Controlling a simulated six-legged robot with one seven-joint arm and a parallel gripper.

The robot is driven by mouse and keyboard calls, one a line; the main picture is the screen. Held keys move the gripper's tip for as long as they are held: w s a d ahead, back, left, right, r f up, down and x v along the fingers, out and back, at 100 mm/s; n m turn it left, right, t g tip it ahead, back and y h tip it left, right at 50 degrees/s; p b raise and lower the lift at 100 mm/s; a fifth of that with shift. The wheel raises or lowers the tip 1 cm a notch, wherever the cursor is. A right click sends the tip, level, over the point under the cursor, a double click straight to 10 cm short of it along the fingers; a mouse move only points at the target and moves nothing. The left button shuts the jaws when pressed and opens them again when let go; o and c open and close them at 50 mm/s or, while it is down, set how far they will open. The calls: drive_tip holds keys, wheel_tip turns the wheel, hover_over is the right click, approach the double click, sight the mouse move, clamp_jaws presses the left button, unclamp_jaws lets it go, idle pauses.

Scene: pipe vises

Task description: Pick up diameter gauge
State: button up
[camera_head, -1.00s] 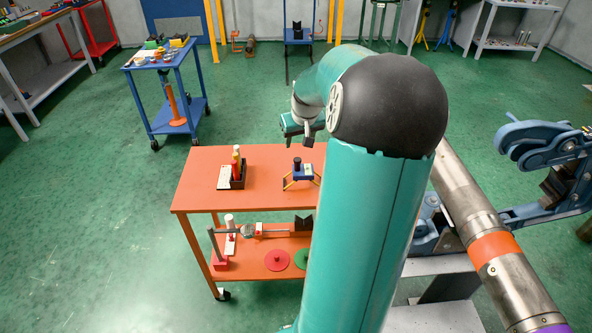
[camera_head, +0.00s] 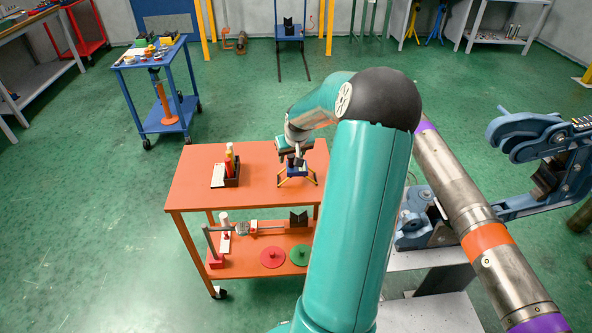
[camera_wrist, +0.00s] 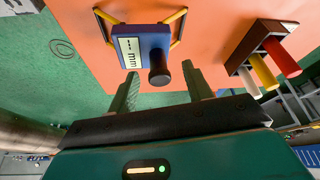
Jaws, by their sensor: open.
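The diameter gauge (camera_head: 297,172) stands on the top of the orange cart. It has a blue body, yellow legs and a black knob. In the wrist view the gauge (camera_wrist: 148,37) shows its "mm" display and the black knob pointing towards my gripper. My gripper (camera_wrist: 160,70) is open, with one finger on each side of the knob's line. The knob appears between or just beyond the fingertips; I cannot tell the exact depth. In the head view my gripper (camera_head: 296,156) is right above the gauge and partly covers it.
A dark holder (camera_head: 232,180) with red, yellow and white markers stands left of the gauge on the orange cart (camera_head: 195,190). The cart's lower shelf holds red and green discs and a measuring tool. A large pipe (camera_head: 455,190) in a blue vise lies to the right.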

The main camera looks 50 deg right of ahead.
drive_tip(key=shift+x, duration=0.95)
clamp_jaws()
drive_tip(key=shift+r, duration=0.1)
